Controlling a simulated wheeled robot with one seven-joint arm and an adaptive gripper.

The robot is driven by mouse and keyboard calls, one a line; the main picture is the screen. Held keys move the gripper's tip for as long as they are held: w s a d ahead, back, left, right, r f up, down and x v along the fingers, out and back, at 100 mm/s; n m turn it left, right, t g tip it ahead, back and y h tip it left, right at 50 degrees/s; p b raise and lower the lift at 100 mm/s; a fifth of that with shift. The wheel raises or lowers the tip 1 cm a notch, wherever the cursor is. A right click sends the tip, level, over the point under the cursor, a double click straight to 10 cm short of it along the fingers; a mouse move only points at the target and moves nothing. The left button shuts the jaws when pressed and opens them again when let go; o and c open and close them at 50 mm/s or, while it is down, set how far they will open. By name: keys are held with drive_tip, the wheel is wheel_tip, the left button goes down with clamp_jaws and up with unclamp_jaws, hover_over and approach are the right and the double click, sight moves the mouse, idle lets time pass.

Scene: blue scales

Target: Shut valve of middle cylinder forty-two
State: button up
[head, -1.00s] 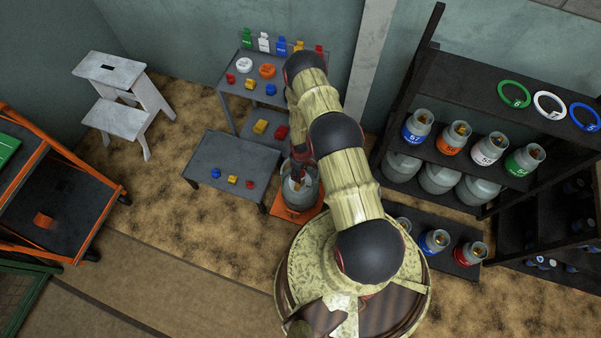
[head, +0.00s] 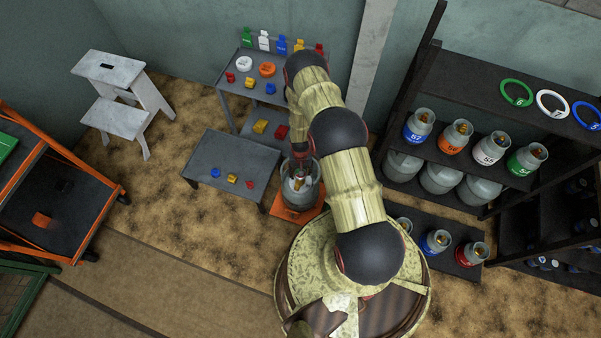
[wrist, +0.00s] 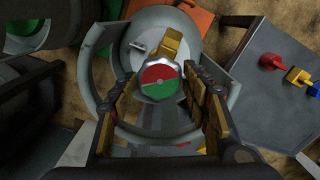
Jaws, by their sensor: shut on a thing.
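A grey gas cylinder (head: 309,201) with a guard collar stands on an orange scale (head: 286,214), just left of my base in the head view. In the wrist view its collar (wrist: 232,88) rings a round valve knob (wrist: 160,82) with a red and green face and a brass fitting (wrist: 172,45) behind it. My gripper (wrist: 161,92) reaches inside the collar, one finger on each side of the knob, and is shut on it. It also shows above the cylinder in the head view (head: 299,165). No number on this cylinder is readable.
A low grey table (head: 215,168) with small blue, yellow and red pieces stands left of the scale. A taller stand (head: 235,83) is behind. A dark rack (head: 470,83) with numbered cylinders fills the right.

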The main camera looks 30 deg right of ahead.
drive_tip(key=m, duration=0.6)
drive_tip(key=shift+b, duration=0.35)
idle(0.4)
drive_tip(key=o, duration=1.1)
drive_tip(key=shift+o, duration=0.3)
wheel_tip(320, 180, up, 12)
idle(0.3)
